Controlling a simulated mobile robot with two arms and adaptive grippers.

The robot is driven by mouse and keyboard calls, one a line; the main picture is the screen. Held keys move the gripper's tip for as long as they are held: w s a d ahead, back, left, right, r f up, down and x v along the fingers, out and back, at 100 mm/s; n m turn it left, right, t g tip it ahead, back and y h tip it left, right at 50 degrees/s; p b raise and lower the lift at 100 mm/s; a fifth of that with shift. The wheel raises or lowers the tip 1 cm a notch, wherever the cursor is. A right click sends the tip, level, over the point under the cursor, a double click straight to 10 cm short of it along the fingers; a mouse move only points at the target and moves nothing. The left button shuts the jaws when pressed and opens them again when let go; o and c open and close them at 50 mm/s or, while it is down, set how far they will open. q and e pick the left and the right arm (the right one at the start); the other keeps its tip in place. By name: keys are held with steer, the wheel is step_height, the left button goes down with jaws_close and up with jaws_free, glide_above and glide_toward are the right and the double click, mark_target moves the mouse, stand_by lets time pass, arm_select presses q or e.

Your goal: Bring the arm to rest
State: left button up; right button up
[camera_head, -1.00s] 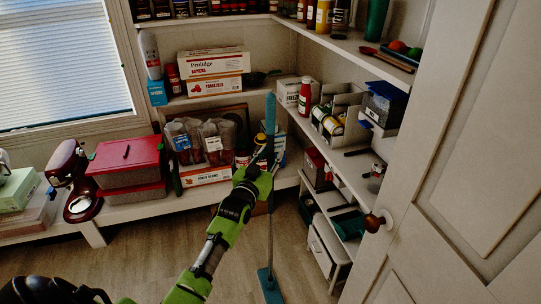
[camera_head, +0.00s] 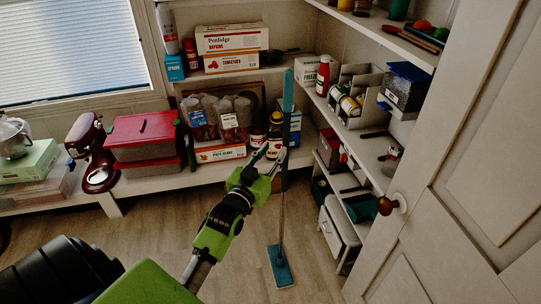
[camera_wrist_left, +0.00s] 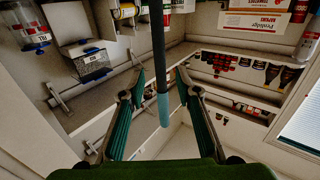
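My left gripper (camera_head: 268,160) is open, with its fingers pointing at the upright mop (camera_head: 287,105). The mop has a blue-green handle grip, a thin pole and a flat blue-green head (camera_head: 280,266) on the floor. In the left wrist view the two fingers (camera_wrist_left: 158,92) are spread, with the mop handle (camera_wrist_left: 159,60) showing in the gap. Clear space shows on both sides of the handle, so the fingers are not closed on it. My left arm reaches in from the bottom left of the head view. My right gripper is not in view.
Shelves with boxes, jars and bins (camera_head: 353,96) line the back and right. A white door (camera_head: 470,190) fills the right side. A red mixer (camera_head: 94,152) and red-lidded container (camera_head: 142,130) stand on the left bench. Floor (camera_head: 160,245) is bare around the mop head.

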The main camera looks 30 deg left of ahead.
arm_select(q)
steer(key=shift+s+d, duration=0.1)
steer(key=shift+s, duration=0.4)
